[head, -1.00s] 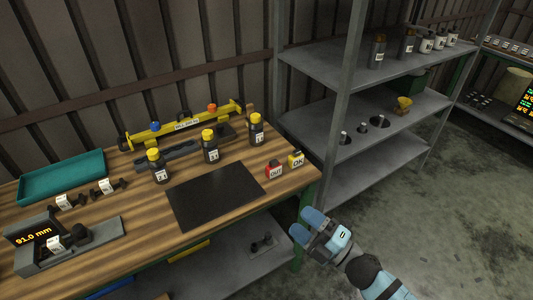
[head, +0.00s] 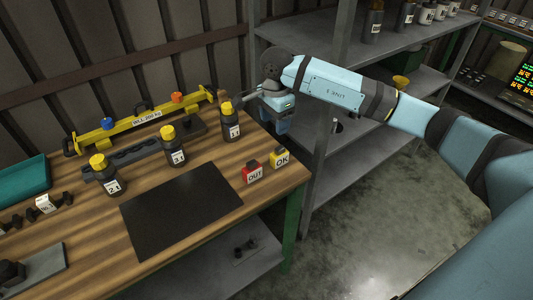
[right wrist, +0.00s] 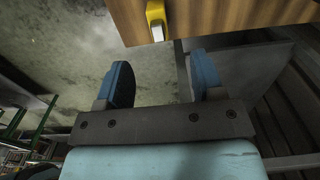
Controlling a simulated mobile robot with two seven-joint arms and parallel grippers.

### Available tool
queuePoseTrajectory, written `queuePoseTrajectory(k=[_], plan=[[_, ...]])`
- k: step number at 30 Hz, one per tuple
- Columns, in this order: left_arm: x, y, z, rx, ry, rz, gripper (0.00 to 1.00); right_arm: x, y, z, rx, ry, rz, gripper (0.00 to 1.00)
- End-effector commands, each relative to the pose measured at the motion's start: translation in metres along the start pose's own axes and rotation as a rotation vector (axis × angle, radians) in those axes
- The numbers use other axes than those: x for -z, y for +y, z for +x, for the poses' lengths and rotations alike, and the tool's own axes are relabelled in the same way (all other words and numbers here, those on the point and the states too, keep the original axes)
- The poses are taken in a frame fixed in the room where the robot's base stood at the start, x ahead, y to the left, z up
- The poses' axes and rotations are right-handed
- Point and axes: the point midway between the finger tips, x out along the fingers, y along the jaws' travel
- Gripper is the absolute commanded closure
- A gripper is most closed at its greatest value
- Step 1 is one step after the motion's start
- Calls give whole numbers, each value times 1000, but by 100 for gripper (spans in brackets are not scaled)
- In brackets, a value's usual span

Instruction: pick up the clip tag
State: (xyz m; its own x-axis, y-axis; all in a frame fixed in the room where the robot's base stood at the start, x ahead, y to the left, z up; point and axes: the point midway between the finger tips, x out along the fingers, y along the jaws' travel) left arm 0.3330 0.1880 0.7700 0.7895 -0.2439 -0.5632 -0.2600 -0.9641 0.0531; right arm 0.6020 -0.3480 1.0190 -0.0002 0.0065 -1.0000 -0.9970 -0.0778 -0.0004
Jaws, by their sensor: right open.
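Two small block-like tags stand on the wooden bench near its right edge: a red tag marked OUT (head: 252,173) and a yellow tag marked OK (head: 279,158). Which one is the clip tag I cannot tell for sure. My right gripper (head: 277,120) is beyond the bench's right edge, behind the tags, partly hidden by its own wrist. In the right wrist view its two blue fingers (right wrist: 163,82) are apart with nothing between them. A yellow tag (right wrist: 156,20) shows ahead of them at the bench edge. My left gripper is not in view.
Several dark bottles with yellow caps, such as one near the right end (head: 231,124), stand behind a black mat (head: 181,207). A yellow beam (head: 140,118) lies at the back. A grey metal shelf rack (head: 345,165) stands to the right, close to my right arm.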

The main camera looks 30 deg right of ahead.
Motion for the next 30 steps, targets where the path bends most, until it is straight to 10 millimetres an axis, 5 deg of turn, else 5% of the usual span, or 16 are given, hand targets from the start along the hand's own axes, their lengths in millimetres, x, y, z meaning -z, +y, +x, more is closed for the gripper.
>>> queuePoseTrajectory(k=[12,22,30], plan=[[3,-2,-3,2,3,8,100,2,1,70,-4,6,0,38],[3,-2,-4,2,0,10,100,4,2,93,-4,5,0,38],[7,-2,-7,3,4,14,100,9,5,131,-4,4,0,38]])
